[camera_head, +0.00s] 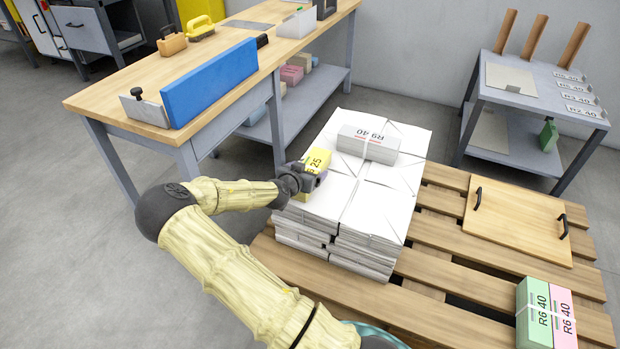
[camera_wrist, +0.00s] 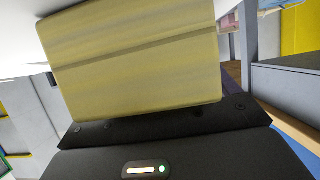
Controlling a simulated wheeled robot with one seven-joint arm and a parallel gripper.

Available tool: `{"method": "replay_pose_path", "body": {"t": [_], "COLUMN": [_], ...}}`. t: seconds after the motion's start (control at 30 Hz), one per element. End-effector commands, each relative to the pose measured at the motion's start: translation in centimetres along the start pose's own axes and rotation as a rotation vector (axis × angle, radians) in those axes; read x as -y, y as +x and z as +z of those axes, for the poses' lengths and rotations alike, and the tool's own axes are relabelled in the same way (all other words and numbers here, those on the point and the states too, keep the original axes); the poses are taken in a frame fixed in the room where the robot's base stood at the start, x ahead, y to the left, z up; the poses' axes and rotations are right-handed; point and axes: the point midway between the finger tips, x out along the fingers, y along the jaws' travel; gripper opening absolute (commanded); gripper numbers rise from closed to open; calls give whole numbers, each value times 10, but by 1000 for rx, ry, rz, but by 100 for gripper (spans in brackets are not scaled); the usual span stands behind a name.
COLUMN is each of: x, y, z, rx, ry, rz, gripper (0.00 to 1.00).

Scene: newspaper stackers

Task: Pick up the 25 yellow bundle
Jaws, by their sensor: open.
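The yellow bundle (camera_head: 317,162) marked 25 lies on the left edge of the white paper stack (camera_head: 345,215) on the pallet. My gripper (camera_head: 312,180) is at the near end of the bundle and hides part of it in the head view. In the wrist view the yellow bundle (camera_wrist: 135,55) fills the upper middle, close in front of the dark gripper body. My gripper is open. The fingertips are hard to make out, and I cannot tell whether they touch the bundle.
A grey bundle (camera_head: 367,144) marked R9 40 lies on the stack, right of the yellow one. Green (camera_head: 535,315) and pink (camera_head: 562,318) bundles and a handled board (camera_head: 515,222) are on the pallet (camera_head: 440,262). A workbench (camera_head: 105,98) stands left, a grey rack (camera_head: 540,105) right.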

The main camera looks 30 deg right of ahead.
Motion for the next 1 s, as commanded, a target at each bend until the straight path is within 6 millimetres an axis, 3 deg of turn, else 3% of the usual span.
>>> {"method": "replay_pose_path", "body": {"t": [0.57,0.9,1.0], "x": [0,1,1], "y": [2,2,2], "z": [-1,-1,-3], "rx": [0,0,-4], "ry": [1,1,2], "rz": [-1,-1,-2], "gripper": [85,19,18]}}
